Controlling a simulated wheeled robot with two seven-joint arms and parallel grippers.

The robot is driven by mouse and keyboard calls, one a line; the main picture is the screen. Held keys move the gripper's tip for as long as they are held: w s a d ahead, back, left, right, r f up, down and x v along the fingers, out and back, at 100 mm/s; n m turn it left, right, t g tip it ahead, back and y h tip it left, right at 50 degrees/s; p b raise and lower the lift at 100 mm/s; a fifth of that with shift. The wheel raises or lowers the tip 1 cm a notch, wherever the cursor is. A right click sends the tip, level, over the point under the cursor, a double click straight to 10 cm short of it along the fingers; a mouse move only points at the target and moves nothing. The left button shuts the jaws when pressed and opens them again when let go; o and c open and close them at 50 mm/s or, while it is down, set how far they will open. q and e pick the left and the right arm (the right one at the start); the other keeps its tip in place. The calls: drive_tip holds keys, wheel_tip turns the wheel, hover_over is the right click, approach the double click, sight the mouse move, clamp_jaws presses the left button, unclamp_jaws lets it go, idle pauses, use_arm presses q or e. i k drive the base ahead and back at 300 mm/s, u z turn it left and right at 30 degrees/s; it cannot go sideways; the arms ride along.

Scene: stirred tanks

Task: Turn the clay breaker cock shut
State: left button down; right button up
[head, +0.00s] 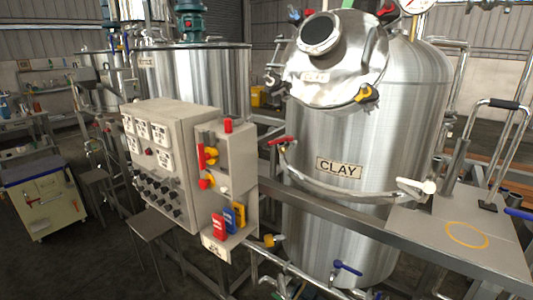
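The steel clay tank (335,225) stands right of centre, with a black-lettered CLAY plate (339,168) on its side. No handle has a readable breaker label, so I cannot tell which is the clay breaker cock. A red handle (281,141) is at the tank's left side, at the end of a curved pipe. A white handle (429,187) is at its right side. A yellow handle (366,95) sits at the lid's edge, and a blue lever (347,268) is low in front. A red part (387,8) shows at the top. Neither of my grippers is in view.
A grey control box (170,165) with knobs and coloured switches stands left of the tank. A steel rail (400,237) crosses in front of the tank. A grey plate (430,225) with a yellow ring is at the right. A tool cabinet (45,198) stands far left.

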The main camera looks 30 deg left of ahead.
sight(286, 138)
drive_tip(key=k, duration=0.15)
drive_tip(key=z, duration=1.75)
drive_tip(key=i, duration=1.2)
drive_tip(key=u, duration=2.2)
